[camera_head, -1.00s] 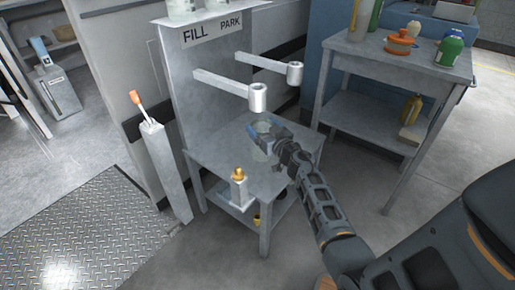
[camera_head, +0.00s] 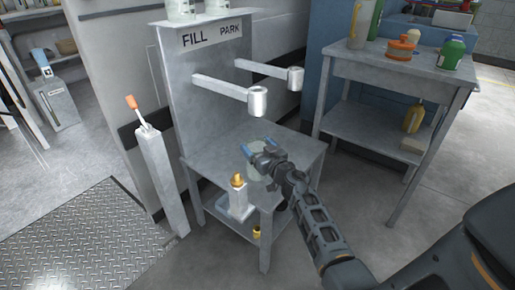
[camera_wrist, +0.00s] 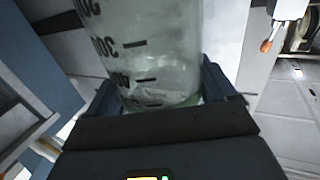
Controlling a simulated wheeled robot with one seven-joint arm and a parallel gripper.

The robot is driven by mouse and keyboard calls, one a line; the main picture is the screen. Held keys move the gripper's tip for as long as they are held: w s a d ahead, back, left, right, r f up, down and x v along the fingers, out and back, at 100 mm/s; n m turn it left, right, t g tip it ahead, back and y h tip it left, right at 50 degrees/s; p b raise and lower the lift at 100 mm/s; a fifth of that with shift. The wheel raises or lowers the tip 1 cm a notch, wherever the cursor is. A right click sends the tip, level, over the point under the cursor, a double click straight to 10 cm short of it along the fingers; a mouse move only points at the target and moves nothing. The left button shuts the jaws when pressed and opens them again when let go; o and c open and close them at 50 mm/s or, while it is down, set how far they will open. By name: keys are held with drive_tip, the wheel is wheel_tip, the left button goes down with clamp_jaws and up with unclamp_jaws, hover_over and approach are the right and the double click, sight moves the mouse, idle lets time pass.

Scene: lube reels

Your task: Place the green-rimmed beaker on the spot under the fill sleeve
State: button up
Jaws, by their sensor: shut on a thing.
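The beaker (camera_wrist: 155,55) fills the middle of the wrist view, clear glass with dark graduation marks and a green tint near the jaws. My gripper (camera_wrist: 165,92) is shut on it, a finger on each side. In the head view my gripper (camera_head: 260,156) is over the metal stand's tabletop (camera_head: 297,152), and the pale beaker (camera_head: 253,178) shows partly behind it. The fill sleeve (camera_head: 257,102), a grey cylinder on the nearer arm below the FILL label, is above the gripper. I cannot tell whether the beaker touches the tabletop. The spot is not clearly visible.
A second sleeve (camera_head: 295,78) on another arm is behind, to the right. A post with an orange-handled tool (camera_head: 131,102) is left. A bottle-laden side table (camera_head: 400,66) is right.

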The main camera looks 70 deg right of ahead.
drive_tip(key=shift+f, duration=0.15)
drive_tip(key=o, duration=1.2)
